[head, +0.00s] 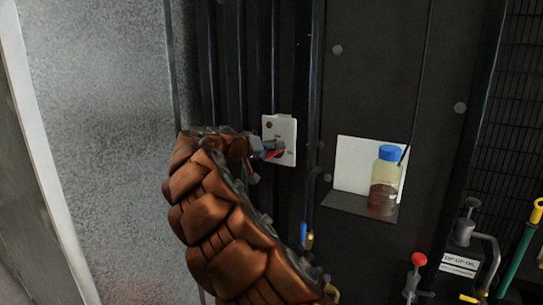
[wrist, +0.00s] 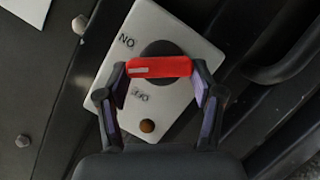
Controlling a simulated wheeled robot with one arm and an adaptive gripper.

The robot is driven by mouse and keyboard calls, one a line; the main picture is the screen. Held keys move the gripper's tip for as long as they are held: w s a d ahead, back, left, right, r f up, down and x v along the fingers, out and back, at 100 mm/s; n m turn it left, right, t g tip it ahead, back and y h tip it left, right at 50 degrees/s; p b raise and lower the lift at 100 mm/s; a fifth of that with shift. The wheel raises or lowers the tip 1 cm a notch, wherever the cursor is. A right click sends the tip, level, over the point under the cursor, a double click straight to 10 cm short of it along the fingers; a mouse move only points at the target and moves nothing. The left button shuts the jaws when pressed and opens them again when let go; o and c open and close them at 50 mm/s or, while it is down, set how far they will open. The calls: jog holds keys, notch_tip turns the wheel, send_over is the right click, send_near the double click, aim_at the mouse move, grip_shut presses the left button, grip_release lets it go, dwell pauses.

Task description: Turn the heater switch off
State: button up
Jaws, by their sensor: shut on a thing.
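The heater switch is a light grey plate (head: 280,130) on the dark panel in the head view; it also fills the middle of the wrist view (wrist: 180,35). Its red handle (wrist: 160,67) sits over a dark round hub and lies nearly level across the wrist picture. An amber lamp (wrist: 147,126) is on the plate and looks unlit. My gripper (head: 270,150) is shut on the red handle, with one finger at each end of it in the wrist view (wrist: 160,75).
A bottle with a blue cap (head: 386,180) stands on a small shelf (head: 345,208) right of the switch. Vertical dark pipes (head: 313,100) run close beside the plate. A red-knobbed lever (head: 418,260) and a yellow-handled rod (head: 525,240) are at lower right.

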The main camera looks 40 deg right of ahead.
jog(key=n, duration=0.1)
jog(key=n+g+h, duration=0.1)
jog(key=n+g, duration=0.1)
jog(key=n, duration=0.1)
jog(key=shift+w+f+h, duration=0.2)
jog(key=shift+w+h, duration=0.05)
jog(key=shift+h, duration=0.05)
jog(key=n, duration=0.1)
jog(key=n+h, duration=0.1)
jog(key=n, duration=0.2)
jog(key=shift+w+a+f+g+h, duration=0.1)
jog(key=shift+f+g+h, duration=0.2)
jog(key=shift+h, duration=0.1)
jog(key=shift+n, duration=0.4)
jog(key=o, duration=1.1)
jog(key=shift+o, duration=0.2)
jog(key=shift+a, duration=0.1)
jog(key=w+a, duration=0.1)
jog(key=a, duration=1)
jog(key=shift+a, duration=0.35)
